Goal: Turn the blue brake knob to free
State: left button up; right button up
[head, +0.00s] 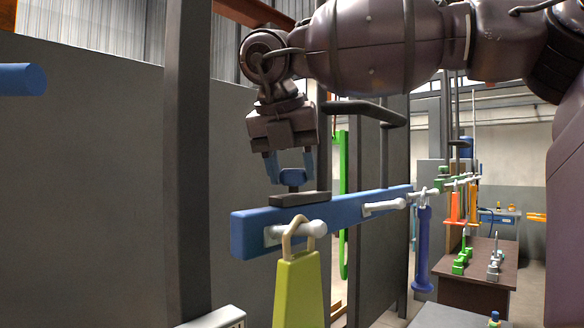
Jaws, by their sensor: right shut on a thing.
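The blue brake knob (292,176) stands on a short dark stem and a dark base block (299,199). The block sits on top of a long blue beam (345,217). My right gripper (289,168) comes down from above with blue-grey fingers, one on each side of the knob, and is shut on it. The knob's broad side faces me; I see no markings for its positions. My left gripper is not in view.
A yellow-green piece (296,292) hangs by a loop from a white peg on the beam, below the knob. A dark blue cylinder (423,248) hangs farther right. A dark post (187,170) stands left. A brown table (480,272) with small tools is behind right.

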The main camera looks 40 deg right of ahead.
jog(key=o, duration=0.9)
jog(key=p+v, duration=0.2)
jog(key=v, duration=0.8)
jog(key=shift+a+r, duration=0.25)
jog(key=shift+r, duration=0.1)
